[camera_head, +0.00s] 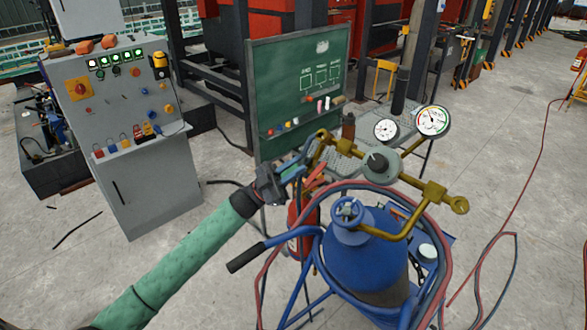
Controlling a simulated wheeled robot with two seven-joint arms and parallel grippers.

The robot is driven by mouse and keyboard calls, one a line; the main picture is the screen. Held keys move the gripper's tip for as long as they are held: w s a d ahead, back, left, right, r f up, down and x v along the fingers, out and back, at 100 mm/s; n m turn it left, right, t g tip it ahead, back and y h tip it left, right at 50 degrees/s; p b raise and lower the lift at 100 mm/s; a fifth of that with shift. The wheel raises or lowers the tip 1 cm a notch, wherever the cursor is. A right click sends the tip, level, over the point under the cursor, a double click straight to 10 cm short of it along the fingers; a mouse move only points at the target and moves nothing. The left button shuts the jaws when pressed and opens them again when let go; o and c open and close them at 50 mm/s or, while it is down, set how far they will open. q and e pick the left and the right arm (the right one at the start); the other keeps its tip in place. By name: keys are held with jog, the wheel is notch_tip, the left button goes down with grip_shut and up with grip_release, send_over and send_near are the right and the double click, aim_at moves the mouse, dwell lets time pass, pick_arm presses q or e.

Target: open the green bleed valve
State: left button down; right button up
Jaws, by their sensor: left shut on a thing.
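My left gripper (283,178) reaches in from the lower left on a green-sleeved arm. Its fingers are shut at the left end of the brass manifold (410,180), on a small blue-green piece that I take for the green bleed valve (292,171). The fingers hide most of the valve, so I cannot tell how far its handle is turned. A red lever (316,178) sits just right of the fingertips. The manifold carries two round gauges, a smaller one (386,129) and a larger one (432,121). My right gripper is not in view.
A blue gas cylinder (365,255) stands on a blue trolley below the manifold, with red and blue hoses looping around it. A grey control cabinet (145,165) stands left and a green board (300,90) behind. Hoses cross the open floor at right.

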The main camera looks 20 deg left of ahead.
pick_arm(q)
jog(key=shift+n, duration=0.3)
jog(key=c, duration=1.4)
grip_release()
jog(key=shift+o, duration=0.2)
jog(key=shift+r, duration=0.15)
